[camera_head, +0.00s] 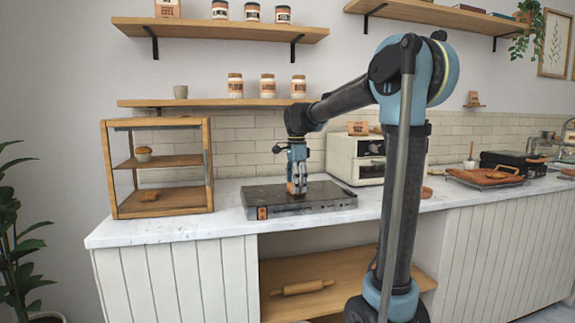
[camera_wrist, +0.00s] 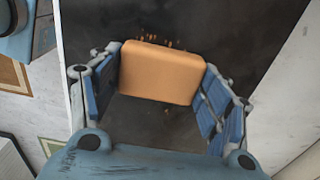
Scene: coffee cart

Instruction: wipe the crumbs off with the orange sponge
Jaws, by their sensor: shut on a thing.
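The orange sponge (camera_wrist: 160,73) is held between the two blue-padded fingers of my gripper (camera_wrist: 162,92) in the wrist view. In the head view my gripper (camera_head: 296,184) points down over a dark flat griddle-like slab (camera_head: 262,200) on the counter; the sponge there is mostly hidden by the fingers. In the wrist view the dark surface (camera_wrist: 265,28) lies under the sponge. Small orange-brown crumbs (camera_wrist: 168,43) lie just beyond the sponge's far edge. A few more specks show on the near side, between the fingers. I cannot tell whether the sponge touches the surface.
A wooden display case (camera_head: 162,205) with pastries stands left of the slab. A white oven (camera_head: 345,158) stands close behind it on the right. The white counter (camera_head: 225,226) is bare along the front edge. A tray (camera_head: 485,180) and black appliance (camera_head: 513,160) sit far right.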

